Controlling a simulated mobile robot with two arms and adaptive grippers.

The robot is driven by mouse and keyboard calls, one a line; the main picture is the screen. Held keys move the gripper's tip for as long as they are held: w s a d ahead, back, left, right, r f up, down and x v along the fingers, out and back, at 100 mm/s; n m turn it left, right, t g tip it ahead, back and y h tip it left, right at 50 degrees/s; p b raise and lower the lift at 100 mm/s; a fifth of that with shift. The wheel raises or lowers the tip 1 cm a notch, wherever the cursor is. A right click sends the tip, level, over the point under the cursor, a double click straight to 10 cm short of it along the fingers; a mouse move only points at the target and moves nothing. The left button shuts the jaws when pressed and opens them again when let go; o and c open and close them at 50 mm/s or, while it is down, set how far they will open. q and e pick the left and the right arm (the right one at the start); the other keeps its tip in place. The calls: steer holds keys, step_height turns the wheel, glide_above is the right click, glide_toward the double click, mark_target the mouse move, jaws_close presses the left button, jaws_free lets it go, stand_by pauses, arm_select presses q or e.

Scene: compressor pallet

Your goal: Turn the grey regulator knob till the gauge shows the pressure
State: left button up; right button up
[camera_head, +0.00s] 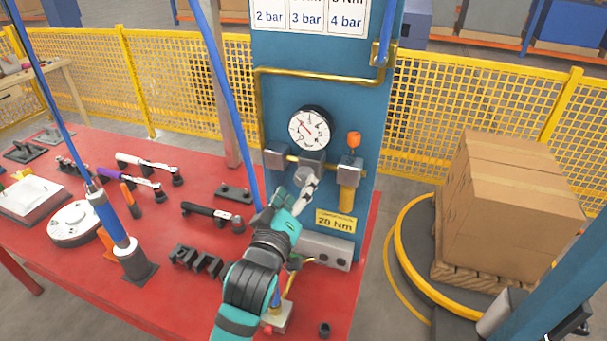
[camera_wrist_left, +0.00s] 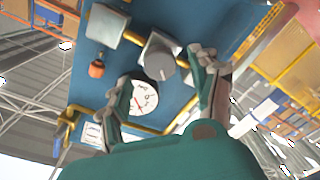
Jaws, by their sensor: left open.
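The grey regulator knob (camera_head: 309,166) sits on the blue panel (camera_head: 284,95), just below the round white gauge (camera_head: 310,129) with its red needle. In the left wrist view the knob (camera_wrist_left: 160,62) and part of the gauge (camera_wrist_left: 145,97) show between the fingers. My left gripper (camera_head: 311,186) is open in front of and just below the knob, partly covering it in the head view. In the left wrist view its fingers (camera_wrist_left: 160,72) are spread on either side of the knob; I cannot tell if they touch it. The gauge reading is too small to read surely. My right gripper is not in view.
Grey blocks and a brass pipe (camera_head: 320,75) flank the knob. An orange-topped fitting (camera_head: 354,140) is close on the right. A yellow "20 Nm" label (camera_head: 336,222) is below. The red table (camera_head: 165,237) holds wrenches and a blue-handled tool (camera_head: 107,217). Boxes (camera_head: 510,215) stand right.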

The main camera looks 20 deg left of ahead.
mark_target(302, 182)
arm_select(q)
steer(key=w, duration=0.4)
steer(key=shift+p, duration=0.35)
steer(key=shift+w, duration=0.45)
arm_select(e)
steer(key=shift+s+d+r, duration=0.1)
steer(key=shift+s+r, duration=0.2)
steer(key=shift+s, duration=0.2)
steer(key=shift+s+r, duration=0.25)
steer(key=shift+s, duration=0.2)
arm_select(q)
steer(key=c, duration=1.2)
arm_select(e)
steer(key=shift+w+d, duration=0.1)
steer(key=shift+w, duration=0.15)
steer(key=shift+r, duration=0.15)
